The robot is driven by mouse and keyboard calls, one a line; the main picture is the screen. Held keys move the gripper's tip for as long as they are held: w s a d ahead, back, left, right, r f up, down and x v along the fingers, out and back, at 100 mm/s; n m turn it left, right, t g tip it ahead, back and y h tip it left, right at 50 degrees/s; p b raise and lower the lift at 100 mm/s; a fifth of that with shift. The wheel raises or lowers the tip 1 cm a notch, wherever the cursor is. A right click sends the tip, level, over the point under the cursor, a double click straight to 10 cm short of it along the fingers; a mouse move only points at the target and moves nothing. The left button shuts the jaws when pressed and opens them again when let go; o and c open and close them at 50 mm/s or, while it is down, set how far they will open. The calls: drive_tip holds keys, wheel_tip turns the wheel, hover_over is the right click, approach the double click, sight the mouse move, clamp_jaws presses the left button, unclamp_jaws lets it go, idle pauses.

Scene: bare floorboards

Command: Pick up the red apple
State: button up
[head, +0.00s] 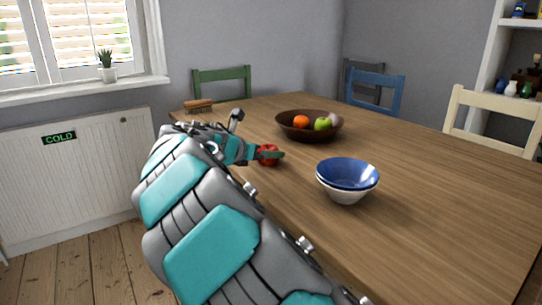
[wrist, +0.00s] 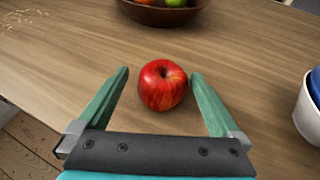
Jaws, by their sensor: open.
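The red apple (wrist: 163,85) sits on the wooden table, and in the wrist view it lies between the fingertips of my gripper (wrist: 158,82). The gripper is open, with a green finger on each side of the apple. The gap to the left finger is wider than the gap to the right one. In the head view, the apple (head: 268,159) shows at the end of my arm, partly covered by my gripper (head: 268,154).
On the wooden table (head: 430,190), a brown bowl (head: 291,130) of fruit stands beyond the apple. Stacked blue and white bowls (head: 347,190) stand to its right. A brush-like object (head: 199,106) lies at the far left corner. Chairs stand around the table.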

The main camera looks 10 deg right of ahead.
drive_tip(key=x, duration=0.4)
drive_tip(key=shift+w+d, duration=0.1)
drive_tip(key=shift+d, duration=0.35)
drive_tip(key=shift+f, duration=0.1)
drive_tip(key=c, duration=1.3)
